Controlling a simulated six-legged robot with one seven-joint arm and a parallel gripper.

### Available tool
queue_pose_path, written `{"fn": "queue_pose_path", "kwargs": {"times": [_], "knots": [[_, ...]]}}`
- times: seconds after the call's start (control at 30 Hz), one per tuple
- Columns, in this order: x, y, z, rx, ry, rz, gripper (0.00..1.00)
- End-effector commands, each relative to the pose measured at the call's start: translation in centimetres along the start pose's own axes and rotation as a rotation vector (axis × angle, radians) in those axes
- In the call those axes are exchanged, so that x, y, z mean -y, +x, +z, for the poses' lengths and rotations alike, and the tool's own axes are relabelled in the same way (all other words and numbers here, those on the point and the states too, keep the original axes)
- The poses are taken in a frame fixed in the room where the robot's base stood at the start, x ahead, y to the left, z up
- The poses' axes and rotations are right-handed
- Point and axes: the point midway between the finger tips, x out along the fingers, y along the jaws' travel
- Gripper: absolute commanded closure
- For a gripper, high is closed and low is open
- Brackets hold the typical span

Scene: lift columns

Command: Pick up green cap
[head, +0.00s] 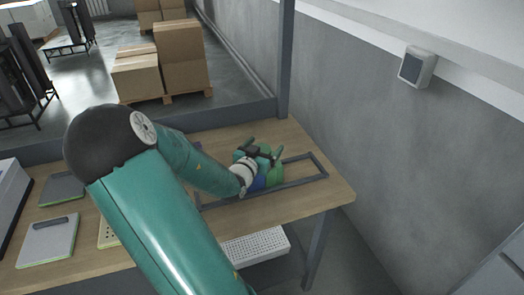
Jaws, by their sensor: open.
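My gripper (264,150) is over the right part of the wooden table, its two fingers spread apart. Just below and beside it is a green rounded thing (274,177), which looks like the green cap. A blue thing (257,184) sits against its left side. Both lie within a dark rectangular frame (318,174) on the table. My gripper and wrist cover part of them, so I cannot tell whether the fingers touch the green cap.
The wooden table (335,190) has bare room at its right end. Grey tablets or boards (48,240) lie at the left. A white perforated crate (255,246) is below the front edge. A grey wall (380,130) stands at the right, and cardboard boxes (180,55) behind.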

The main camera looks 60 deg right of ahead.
Motion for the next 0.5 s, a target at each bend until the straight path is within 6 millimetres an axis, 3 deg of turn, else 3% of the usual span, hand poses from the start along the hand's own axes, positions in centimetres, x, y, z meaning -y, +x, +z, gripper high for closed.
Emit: {"fn": "queue_pose_path", "kwargs": {"times": [0.07,0.37,0.5], "knots": [[0.04,-0.11,0.00,0.000,0.000,-0.001,0.16],[0.09,-0.13,0.01,0.000,0.000,-0.001,0.73],[0.10,-0.04,0.01,0.000,0.000,-0.001,0.74]]}}
